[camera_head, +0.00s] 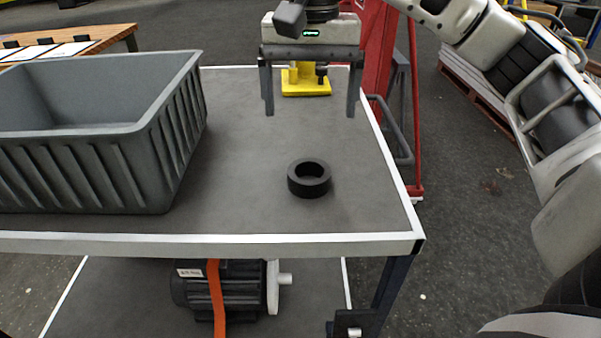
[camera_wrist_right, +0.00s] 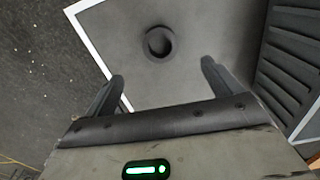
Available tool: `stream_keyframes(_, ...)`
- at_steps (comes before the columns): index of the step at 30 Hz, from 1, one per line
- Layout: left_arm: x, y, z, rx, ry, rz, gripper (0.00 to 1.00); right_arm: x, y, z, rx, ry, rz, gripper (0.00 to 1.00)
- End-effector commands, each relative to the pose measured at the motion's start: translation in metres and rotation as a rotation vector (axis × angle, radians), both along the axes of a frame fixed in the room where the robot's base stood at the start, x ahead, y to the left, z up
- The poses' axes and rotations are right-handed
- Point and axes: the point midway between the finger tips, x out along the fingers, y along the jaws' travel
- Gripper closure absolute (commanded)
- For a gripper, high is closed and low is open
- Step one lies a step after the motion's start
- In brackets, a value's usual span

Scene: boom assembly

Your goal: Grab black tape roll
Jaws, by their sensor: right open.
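The black tape roll (camera_head: 309,189) lies flat on the grey table top (camera_head: 240,150), right of the grey bin. In the right wrist view the roll (camera_wrist_right: 150,43) lies on the table beyond the fingertips, its hole facing up. My right gripper (camera_head: 311,112) is open and empty, with its fingers pointing down above the table behind the roll. It does not touch the roll. In the right wrist view my right gripper (camera_wrist_right: 162,70) has its two fingers wide apart. My left gripper is not in view.
A large grey bin (camera_head: 187,130) fills the table's left side. A yellow part (camera_head: 306,88) sits at the back, behind my right gripper. A motor (camera_head: 235,288) with an orange strap is on the lower shelf. The table around the roll is clear.

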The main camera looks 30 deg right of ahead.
Motion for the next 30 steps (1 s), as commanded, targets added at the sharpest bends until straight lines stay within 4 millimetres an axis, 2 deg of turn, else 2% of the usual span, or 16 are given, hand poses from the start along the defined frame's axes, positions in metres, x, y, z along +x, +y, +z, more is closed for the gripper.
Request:
stream_keyframes(1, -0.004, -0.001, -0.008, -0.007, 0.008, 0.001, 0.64, 0.0, 0.0, -0.018, 0.001, 0.005, 0.0, 0.09)
stream_keyframes(3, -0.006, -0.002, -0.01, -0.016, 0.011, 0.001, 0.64, -0.001, 0.0, -0.033, 0.001, 0.005, 0.0, 0.09)
stream_keyframes(9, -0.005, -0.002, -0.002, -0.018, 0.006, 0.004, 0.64, 0.0, 0.0, -0.064, 0.001, 0.003, -0.003, 0.09)
stream_keyframes(17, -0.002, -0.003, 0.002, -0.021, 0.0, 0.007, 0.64, 0.001, -0.001, -0.083, 0.003, 0.002, -0.002, 0.09)
stream_keyframes(24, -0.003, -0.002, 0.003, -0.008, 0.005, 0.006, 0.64, 0.006, -0.004, -0.118, 0.001, 0.003, -0.003, 0.09)
stream_keyframes(30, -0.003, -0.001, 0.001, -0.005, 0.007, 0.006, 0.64, 0.006, -0.004, -0.129, 0.002, 0.0, -0.003, 0.09)
